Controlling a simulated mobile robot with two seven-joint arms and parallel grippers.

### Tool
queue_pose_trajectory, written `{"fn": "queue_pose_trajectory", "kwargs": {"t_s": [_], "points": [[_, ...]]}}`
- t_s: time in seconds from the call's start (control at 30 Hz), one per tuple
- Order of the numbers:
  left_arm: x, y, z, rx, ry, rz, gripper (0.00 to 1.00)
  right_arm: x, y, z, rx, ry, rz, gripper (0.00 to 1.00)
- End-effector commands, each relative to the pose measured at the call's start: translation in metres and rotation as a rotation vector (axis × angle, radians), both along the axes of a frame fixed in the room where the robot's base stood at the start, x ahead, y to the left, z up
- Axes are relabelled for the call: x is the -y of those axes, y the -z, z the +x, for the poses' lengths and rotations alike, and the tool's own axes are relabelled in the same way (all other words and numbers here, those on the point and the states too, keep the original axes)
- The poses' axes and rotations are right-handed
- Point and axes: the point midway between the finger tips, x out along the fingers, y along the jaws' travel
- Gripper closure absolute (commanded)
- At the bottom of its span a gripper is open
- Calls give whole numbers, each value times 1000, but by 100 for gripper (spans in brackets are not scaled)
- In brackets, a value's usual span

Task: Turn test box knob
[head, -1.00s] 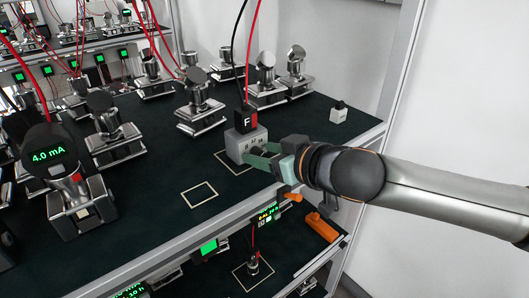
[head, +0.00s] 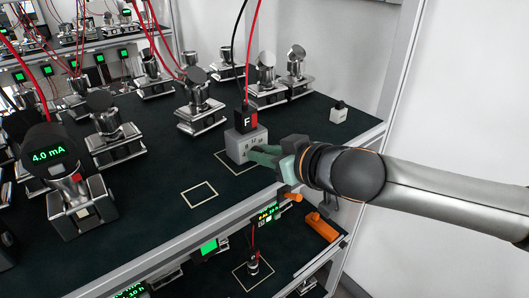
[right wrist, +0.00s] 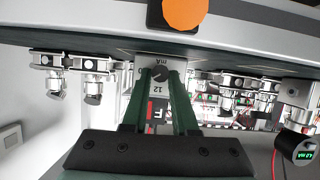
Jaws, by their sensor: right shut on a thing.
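The test box is a small grey block (head: 239,151) with a black and red plug marked F (head: 246,121) on top. It stands on the dark shelf near its front edge. My right gripper (head: 254,153) reaches it from the right, with its green fingers at the box's front face. In the right wrist view the box face (right wrist: 172,62) reads "12 mA", and the fingers (right wrist: 161,76) are shut on the dark round knob (right wrist: 160,73). The fingers partly hide the knob. My left gripper is not in view.
Several silver transmitters stand on the shelf, one (head: 200,112) behind the box. A transmitter reading 4.0 mA (head: 66,180) is at left. A small white cube (head: 339,112) sits at right. Orange handles (head: 320,226) are below the front edge. An empty outlined square (head: 199,194) is clear.

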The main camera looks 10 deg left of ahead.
Motion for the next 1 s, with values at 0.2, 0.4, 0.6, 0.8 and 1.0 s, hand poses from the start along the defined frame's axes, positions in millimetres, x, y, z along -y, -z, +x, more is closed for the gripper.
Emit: {"fn": "queue_pose_trajectory", "kwargs": {"t_s": [0.2, 0.4, 0.6, 0.8, 1.0], "points": [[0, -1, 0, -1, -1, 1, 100, 0, 1, -1, 33, 0, -28, 100], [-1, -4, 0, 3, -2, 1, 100, -2, 1, -2, 122, -2, -98, 100], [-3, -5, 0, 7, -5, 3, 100, -3, 2, -4, 242, -1, -192, 100], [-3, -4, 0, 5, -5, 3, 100, -4, 3, -4, 354, 0, -278, 100], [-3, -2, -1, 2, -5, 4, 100, -4, 3, -5, 434, 0, -341, 100]]}}
